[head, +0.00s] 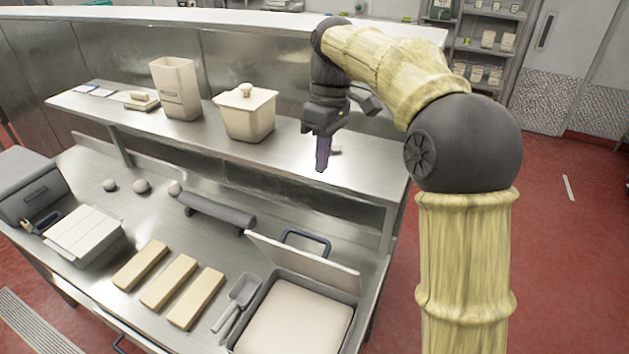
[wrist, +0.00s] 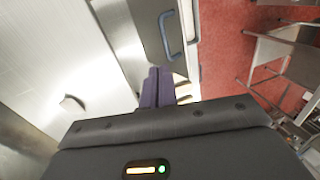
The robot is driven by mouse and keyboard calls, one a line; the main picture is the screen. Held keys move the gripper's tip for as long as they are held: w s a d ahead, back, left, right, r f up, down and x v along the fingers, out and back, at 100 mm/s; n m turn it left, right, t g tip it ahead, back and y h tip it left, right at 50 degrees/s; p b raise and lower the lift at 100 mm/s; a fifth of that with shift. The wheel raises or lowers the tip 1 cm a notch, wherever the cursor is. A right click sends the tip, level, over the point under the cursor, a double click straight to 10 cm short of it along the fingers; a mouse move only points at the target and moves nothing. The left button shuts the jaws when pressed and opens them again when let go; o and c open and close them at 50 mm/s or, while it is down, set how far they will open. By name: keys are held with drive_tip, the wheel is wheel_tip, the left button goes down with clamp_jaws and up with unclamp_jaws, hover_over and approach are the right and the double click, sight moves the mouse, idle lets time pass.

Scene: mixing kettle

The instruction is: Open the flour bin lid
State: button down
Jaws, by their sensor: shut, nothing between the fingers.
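The handle also shows in the wrist view (wrist: 170,36), ahead of the fingers. My gripper (head: 322,168) hangs above the upper shelf, its purple fingers pointing down. The fingers are together and empty in the wrist view (wrist: 157,88), apart from the handle and lid.
The steel shelf (head: 300,175) holds a knobbed lidded tub (head: 245,112) and an open tub (head: 176,88). On the lower counter are a grey scoop (head: 236,302), several cream blocks (head: 168,282), a grey roller (head: 218,212) and small balls.

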drive_tip(key=s+d+f+m+t+b, duration=0.1)
drive_tip(key=s+d+f+m, duration=0.3)
drive_tip(key=f, duration=0.5)
drive_tip(key=s+d+f+m+t+b, duration=0.2)
drive_tip(key=s+d+f+m+b, duration=0.1)
drive_tip(key=s+d+f, duration=0.3)
drive_tip(key=s+d+f+m+t+h+b, duration=0.1)
drive_tip(key=s+d+f+m+t+b, duration=0.1)
drive_tip(key=s+d+f+m, duration=0.4)
drive_tip(key=s+x, duration=0.1)
drive_tip(key=x, duration=0.4)
drive_tip(key=shift+f, duration=0.4)
